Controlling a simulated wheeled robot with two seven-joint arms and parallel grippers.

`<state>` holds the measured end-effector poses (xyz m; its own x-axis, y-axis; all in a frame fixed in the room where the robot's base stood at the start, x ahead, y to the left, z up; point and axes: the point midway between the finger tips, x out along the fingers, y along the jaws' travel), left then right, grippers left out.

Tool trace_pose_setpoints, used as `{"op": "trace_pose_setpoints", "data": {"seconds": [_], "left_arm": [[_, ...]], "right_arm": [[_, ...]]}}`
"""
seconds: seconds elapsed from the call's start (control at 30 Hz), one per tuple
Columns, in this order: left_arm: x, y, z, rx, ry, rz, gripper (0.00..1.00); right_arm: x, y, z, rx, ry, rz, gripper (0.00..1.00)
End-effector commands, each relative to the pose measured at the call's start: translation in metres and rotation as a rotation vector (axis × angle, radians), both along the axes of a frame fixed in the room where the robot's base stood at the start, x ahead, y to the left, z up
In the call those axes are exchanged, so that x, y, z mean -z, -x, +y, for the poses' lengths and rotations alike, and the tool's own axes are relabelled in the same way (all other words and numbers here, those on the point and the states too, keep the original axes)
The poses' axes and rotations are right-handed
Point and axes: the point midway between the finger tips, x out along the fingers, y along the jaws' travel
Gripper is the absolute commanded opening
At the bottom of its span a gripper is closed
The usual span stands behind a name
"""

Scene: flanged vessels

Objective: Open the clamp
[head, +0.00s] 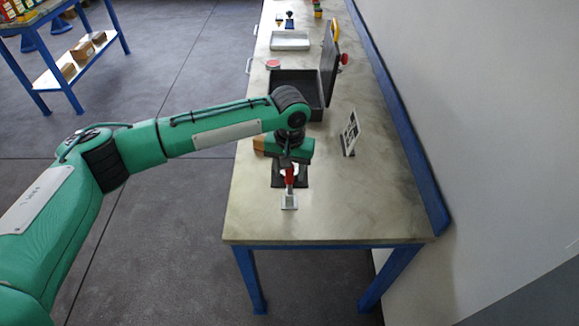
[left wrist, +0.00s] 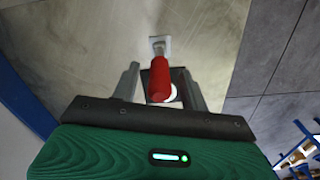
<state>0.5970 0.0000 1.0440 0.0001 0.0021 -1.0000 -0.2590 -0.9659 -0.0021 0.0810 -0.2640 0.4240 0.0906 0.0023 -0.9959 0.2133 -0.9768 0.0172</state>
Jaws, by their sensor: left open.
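The clamp has a red handle (head: 289,175) and a pale metal base (head: 289,202) on the near end of the table. My left gripper (head: 290,167) is above the clamp, pointing down, and partly hides it. In the left wrist view the red handle (left wrist: 159,82) lies between the two grey fingers of my left gripper (left wrist: 159,69), with a gap on each side. The fingers are open. The clamp base (left wrist: 160,44) shows beyond the handle's far end. A dark plate (head: 275,181) with something white on it lies under the gripper. My right gripper is not in view.
An open dark case (head: 311,112) with a raised lid stands behind my arm. A small sign (head: 350,133) stands to the right. A white tray (head: 290,40) lies farther back. The table's near right surface (head: 370,205) is clear, and a wall borders the right side.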

Motion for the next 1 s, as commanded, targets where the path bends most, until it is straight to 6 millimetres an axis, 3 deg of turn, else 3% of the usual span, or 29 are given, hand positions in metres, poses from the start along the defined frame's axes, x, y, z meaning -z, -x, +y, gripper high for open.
{"op": "trace_pose_setpoints", "data": {"seconds": [0.27, 0.5, 1.0], "left_arm": [[0.0019, 0.0001, -0.0003, 0.0, 0.001, -0.001, 0.45], [0.0016, 0.0001, -0.0003, 0.0, 0.001, 0.0, 0.0], [0.0005, 0.0099, 0.0001, 0.0, 0.002, -0.082, 0.0]], "right_arm": [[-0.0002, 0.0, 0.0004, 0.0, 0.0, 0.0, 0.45], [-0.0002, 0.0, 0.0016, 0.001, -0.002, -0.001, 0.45], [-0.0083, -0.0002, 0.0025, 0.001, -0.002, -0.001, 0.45]]}}
